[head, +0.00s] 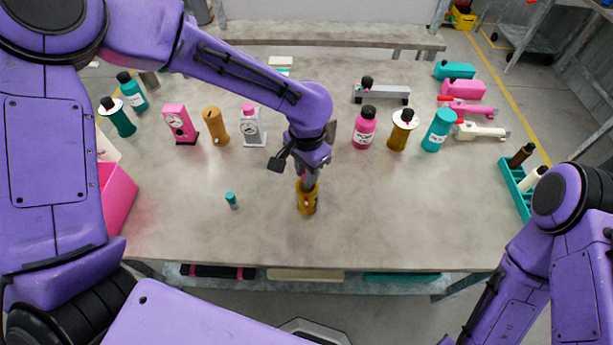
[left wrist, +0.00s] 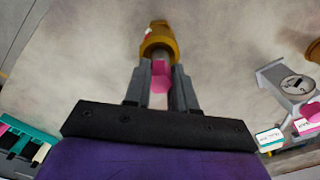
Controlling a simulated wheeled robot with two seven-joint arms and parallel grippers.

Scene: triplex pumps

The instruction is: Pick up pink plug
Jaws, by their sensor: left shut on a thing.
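The pink plug (left wrist: 160,76) shows between the two grey fingers of my left gripper (left wrist: 160,82) in the left wrist view. The fingers are shut on it. An ochre cylinder (left wrist: 159,44) lies just beyond the fingertips there. In the head view my left gripper (head: 308,180) points down over the ochre cylinder (head: 306,204) at the middle of the table. The fingers hide the pink plug there. I cannot tell whether the plug touches the cylinder. My right gripper is out of view.
A small teal plug (head: 231,200) stands left of the ochre cylinder on the grey table (head: 400,220). Bottles and gauges stand in a row behind, including a pink bottle (head: 364,128). A teal rack (head: 516,186) is at the right. The table's front middle is clear.

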